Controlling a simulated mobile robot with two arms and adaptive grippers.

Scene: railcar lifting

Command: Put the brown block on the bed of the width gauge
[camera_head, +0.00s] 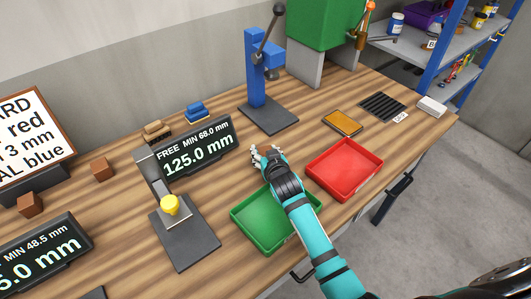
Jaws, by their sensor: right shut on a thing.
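My right gripper (264,155) reaches in from the lower right. Its fingers are over the bench, just beyond the green tray and right of a display. Two brown blocks stand on the left of the bench, one (103,168) near the sign and one (30,205) nearer the front. A gauge with a dark flat bed (190,250) and a yellow knob (170,205) stands left of the gripper; its bare bed is empty. My left gripper is not in view.
A display (198,152) reads 125.0 mm, MIN 68.0 mm. A second display (40,262) is cut off at the left. A green tray (255,232), a red tray (345,170) and a blue lever press (258,70) stand nearby. Blue shelving (450,55) is at the right.

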